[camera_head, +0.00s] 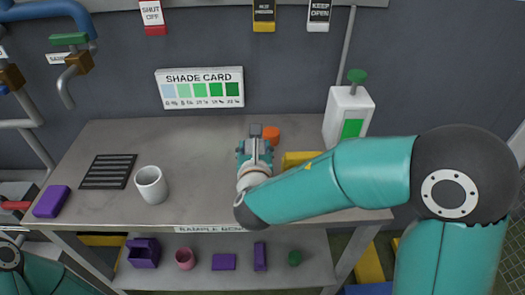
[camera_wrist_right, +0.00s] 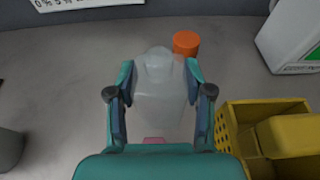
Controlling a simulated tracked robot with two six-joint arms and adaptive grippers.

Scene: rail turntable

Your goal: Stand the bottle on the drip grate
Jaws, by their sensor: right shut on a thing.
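The bottle (camera_wrist_right: 158,92) is pale and translucent, with a narrower neck at its far end in the right wrist view. My right gripper (camera_wrist_right: 160,74) is shut on it, with one finger along each side. In the head view my right gripper (camera_head: 255,152) is over the middle of the bench and mostly hides the bottle. I cannot tell whether the bottle touches the bench. The drip grate (camera_head: 108,171), a dark slatted square, lies bare at the bench's left, well left of my right gripper. My left gripper is not in view.
A white mug (camera_head: 150,184) stands between the grate and my right gripper. A purple block (camera_head: 51,201) lies near the left edge. An orange cylinder (camera_wrist_right: 185,43) and a yellow basket (camera_wrist_right: 265,105) are close to the bottle. A white dispenser (camera_head: 348,115) stands back right.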

